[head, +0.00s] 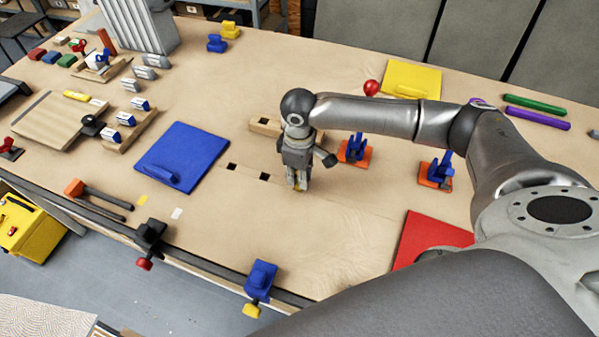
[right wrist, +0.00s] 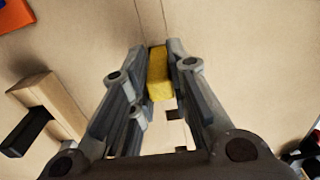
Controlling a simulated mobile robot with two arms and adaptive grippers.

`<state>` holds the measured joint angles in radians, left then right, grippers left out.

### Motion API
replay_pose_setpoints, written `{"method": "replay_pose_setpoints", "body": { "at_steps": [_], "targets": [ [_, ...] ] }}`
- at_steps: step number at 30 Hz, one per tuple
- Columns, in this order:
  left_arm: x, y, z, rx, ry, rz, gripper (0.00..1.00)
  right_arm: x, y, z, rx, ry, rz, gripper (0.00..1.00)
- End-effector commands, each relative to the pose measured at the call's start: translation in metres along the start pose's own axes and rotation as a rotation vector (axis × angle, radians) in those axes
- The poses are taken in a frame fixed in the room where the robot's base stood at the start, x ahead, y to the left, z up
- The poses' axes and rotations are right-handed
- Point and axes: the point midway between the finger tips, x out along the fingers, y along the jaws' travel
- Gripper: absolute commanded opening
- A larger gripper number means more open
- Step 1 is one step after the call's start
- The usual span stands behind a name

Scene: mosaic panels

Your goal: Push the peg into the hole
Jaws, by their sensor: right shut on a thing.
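My right gripper (head: 297,187) points down over the wooden table (head: 330,235). It is shut on a yellow peg (right wrist: 159,75), which sits between the fingertips in the right wrist view. In the head view the peg is mostly hidden by the fingers. Two square dark holes are in the table, a near one (head: 265,177) and a farther-left one (head: 232,167). My gripper is to the right of both, apart from them. My left gripper is not in view.
A wooden block (head: 264,126) lies behind the holes. A blue panel (head: 183,146) lies to their left and a red panel (head: 425,237) at the right. Blue clamps on orange bases (head: 355,163) stand right of my gripper. The table front between is clear.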

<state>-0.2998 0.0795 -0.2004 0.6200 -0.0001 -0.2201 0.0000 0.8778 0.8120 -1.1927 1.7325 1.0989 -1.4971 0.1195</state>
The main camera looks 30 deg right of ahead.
Motion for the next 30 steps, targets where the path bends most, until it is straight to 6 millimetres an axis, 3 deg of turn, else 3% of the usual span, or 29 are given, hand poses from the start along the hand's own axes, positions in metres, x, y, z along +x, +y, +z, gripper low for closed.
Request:
{"method": "replay_pose_setpoints", "body": {
  "at_steps": [19,20,25,30],
  "targets": [
    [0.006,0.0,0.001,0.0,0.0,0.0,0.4,0.017,0.0,0.0,0.0,0.0,-0.001,0.02],
    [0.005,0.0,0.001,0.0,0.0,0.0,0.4,0.017,0.0,0.0,0.0,0.0,-0.001,0.18],
    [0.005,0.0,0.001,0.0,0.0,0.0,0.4,0.016,0.0,0.0,0.0,0.0,0.0,0.4],
    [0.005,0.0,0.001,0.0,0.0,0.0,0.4,0.016,0.0,0.0,0.0,0.0,0.0,0.42]
  ]
}}
